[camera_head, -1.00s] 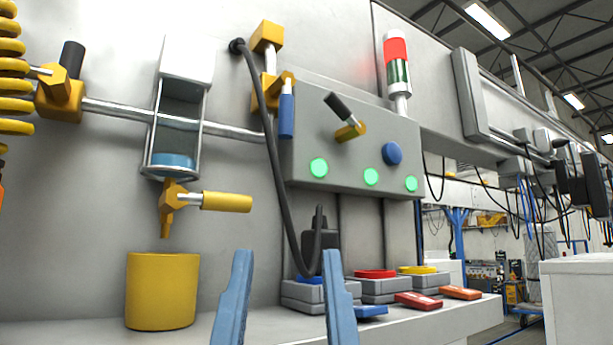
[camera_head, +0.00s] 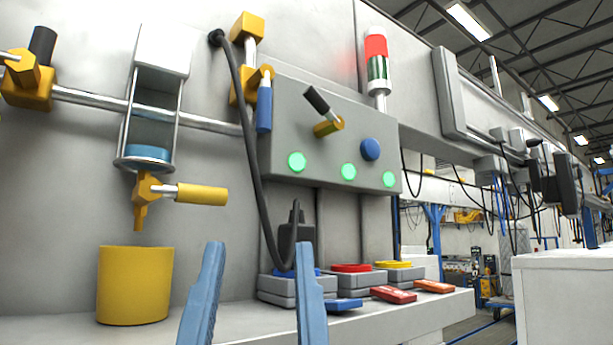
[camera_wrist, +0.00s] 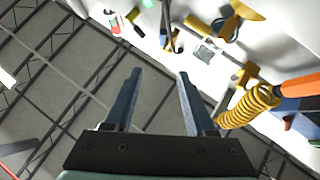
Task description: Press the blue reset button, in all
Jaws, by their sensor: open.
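The blue reset button (camera_head: 370,149) is a round knob on the right part of a grey control box (camera_head: 290,110) on the wall. Three green lights (camera_head: 348,172) glow below it, and a black-handled lever (camera_head: 322,108) sits to its left. My gripper (camera_head: 262,262) shows two blue fingers spread apart, low in the head view, below and left of the button, with nothing between them. The wrist view shows the same open, empty fingers (camera_wrist: 158,80) against the ceiling. The button cannot be made out in the wrist view.
A yellow cup (camera_head: 135,285) stands on the shelf at left under a dispenser (camera_head: 155,110). A black cable (camera_head: 252,150) hangs left of the box. A red-lit signal tower (camera_head: 376,60) rises above.

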